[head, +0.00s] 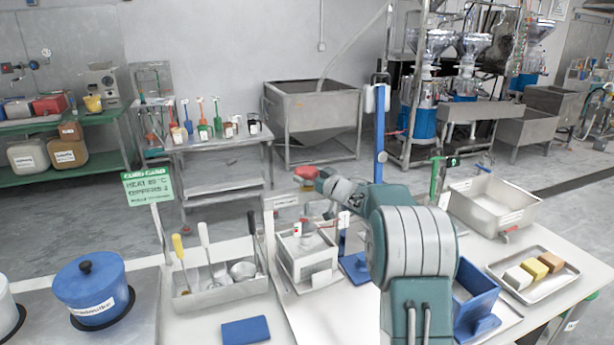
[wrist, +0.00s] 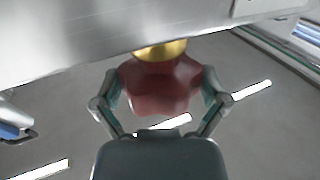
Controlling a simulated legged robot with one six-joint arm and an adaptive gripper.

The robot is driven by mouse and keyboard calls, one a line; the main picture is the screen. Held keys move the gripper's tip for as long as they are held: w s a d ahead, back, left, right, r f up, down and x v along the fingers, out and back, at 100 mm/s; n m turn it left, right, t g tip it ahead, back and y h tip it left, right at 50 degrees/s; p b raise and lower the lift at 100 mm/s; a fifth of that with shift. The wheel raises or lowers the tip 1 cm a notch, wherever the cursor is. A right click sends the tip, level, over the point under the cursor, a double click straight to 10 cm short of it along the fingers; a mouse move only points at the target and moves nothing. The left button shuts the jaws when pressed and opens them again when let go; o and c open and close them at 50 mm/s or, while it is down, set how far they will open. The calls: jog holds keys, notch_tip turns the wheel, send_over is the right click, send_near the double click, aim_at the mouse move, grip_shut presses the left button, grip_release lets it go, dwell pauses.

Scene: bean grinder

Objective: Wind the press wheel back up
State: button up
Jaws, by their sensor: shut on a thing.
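The press wheel is a red, lobed knob (wrist: 160,92) with a yellow part (wrist: 160,50) behind it in the wrist view. In the head view the red wheel (head: 304,172) shows above the press frame (head: 308,252), a pale box-like stand on the table. My gripper (head: 316,177) reaches it from the right. In the wrist view my gripper (wrist: 161,98) has a finger on each side of the red wheel, shut on it. The arm hides part of the area right of the press. How far the wheel is wound cannot be told.
A utensil tray (head: 219,290) and blue pot (head: 92,288) stand to the left. A blue post (head: 379,130) rises behind my arm. A steel basin (head: 495,205) and a tray with colored blocks (head: 532,277) are at right. A blue cloth (head: 245,330) lies in front.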

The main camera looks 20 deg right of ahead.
jog(key=shift+n+g+y, duration=0.3)
jog(key=shift+n+y, duration=0.2)
jog(key=shift+y, duration=0.2)
jog(key=shift+y, duration=0.3)
jog(key=o, duration=0.8)
jog(key=shift+c, duration=0.2)
jog(key=shift+d, duration=0.1)
jog(key=v, duration=1.2)
